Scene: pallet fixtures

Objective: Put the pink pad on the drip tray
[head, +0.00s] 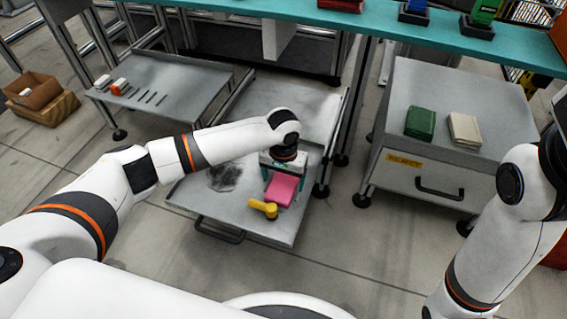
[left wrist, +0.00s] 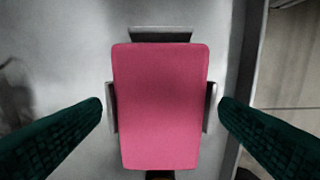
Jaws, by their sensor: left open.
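The pink pad (head: 282,190) lies flat over the pulled-out grey tray (head: 225,210), which has a front handle and a dark smudge. I cannot tell for sure whether this tray is the drip tray. In the left wrist view the pad (left wrist: 160,105) has small grey blocks at both sides and a dark one at its top edge. My left gripper (head: 284,172) is above the pad, pointing down. In the left wrist view its dark green fingers (left wrist: 160,106) are open, one on each side of the pad, apart from it. My right gripper is out of view.
A yellow handle-like part (head: 264,208) sits right in front of the pad. A grey cabinet (head: 460,100) at the right bears a green pad (head: 420,123) and a beige pad (head: 464,129). A side table (head: 165,80) stands at the left. A teal shelf (head: 400,32) spans the back.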

